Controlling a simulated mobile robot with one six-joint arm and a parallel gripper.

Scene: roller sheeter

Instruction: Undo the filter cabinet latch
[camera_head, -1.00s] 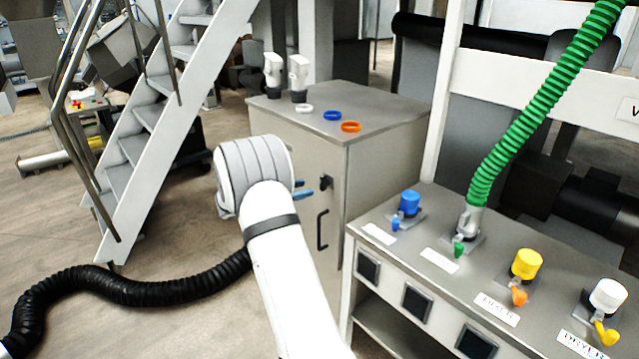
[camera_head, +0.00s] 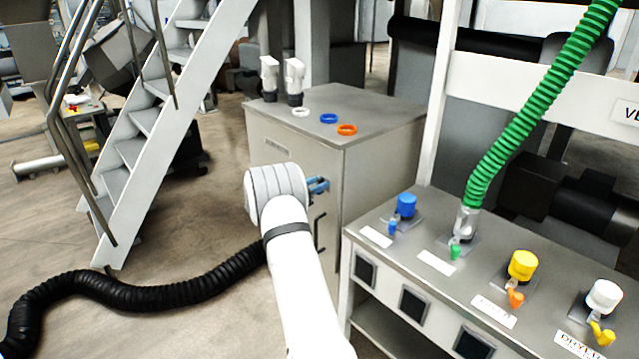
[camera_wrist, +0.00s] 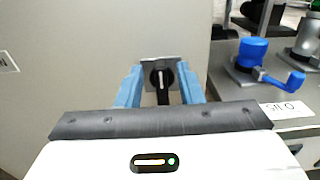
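The filter cabinet (camera_head: 285,160) is a grey box with a metal top and a front door. My gripper (camera_wrist: 160,72) has blue fingers spread apart, one on each side of the latch. The fingers look near the door, but I cannot tell whether they touch the latch. In the head view my gripper (camera_head: 322,186) is at the door and hides most of the latch.
A black door handle (camera_head: 320,231) is below the latch. Blue and orange rings (camera_head: 347,130) lie on the cabinet top. A bench with coloured valves (camera_head: 407,205) stands close on the right. A black hose (camera_head: 150,291) lies on the floor at left.

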